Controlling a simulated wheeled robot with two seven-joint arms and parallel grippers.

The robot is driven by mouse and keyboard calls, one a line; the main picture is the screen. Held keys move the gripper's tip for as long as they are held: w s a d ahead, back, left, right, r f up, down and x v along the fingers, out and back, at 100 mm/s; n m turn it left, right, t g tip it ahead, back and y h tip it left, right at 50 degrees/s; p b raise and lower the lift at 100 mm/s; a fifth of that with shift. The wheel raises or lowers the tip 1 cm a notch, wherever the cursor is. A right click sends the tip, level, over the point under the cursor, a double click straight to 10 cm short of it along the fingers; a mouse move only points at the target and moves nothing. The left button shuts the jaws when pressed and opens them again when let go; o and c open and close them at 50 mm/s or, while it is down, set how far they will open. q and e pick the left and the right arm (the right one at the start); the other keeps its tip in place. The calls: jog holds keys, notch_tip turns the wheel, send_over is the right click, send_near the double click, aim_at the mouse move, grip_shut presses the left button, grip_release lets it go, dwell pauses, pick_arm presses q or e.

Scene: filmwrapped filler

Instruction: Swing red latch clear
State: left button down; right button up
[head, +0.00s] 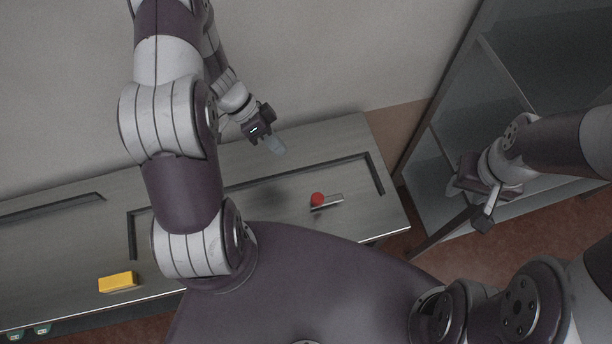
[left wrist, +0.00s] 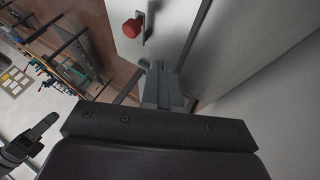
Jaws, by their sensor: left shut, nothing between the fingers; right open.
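The red latch is a round red knob (head: 317,199) on a short grey metal bar (head: 331,202), on the grey panelled surface (head: 290,226) near its right end. The knob also shows at the top of the left wrist view (left wrist: 133,27). My left gripper (head: 277,146) is shut and empty, above and to the left of the knob in the head view, apart from it. Its closed fingers also show in the left wrist view (left wrist: 161,88). My right gripper (head: 485,222) is open, far to the right by the shelf unit, clear of the latch.
A yellow block (head: 118,282) lies on the left part of the surface. Dark grooves frame the panels. A grey shelf unit (head: 470,85) stands at the right, and a pale wall (head: 320,50) rises behind. The surface around the latch is clear.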

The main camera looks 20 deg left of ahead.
pick_arm(q)
jog(key=shift+d+f, duration=0.1)
send_near(327, 200)
jog(key=w+a+f, duration=0.2)
jog(key=shift+w+a+f+p, duration=0.15)
jog(key=shift+f+p, duration=0.25)
jog(key=shift+s+d+p, duration=0.6)
jog(key=shift+s+d, duration=0.4)
jog(key=shift+s, duration=0.2)
jog(key=shift+s+d, duration=0.2)
jog(key=shift+s, duration=0.05)
jog(key=shift+w, duration=0.1)
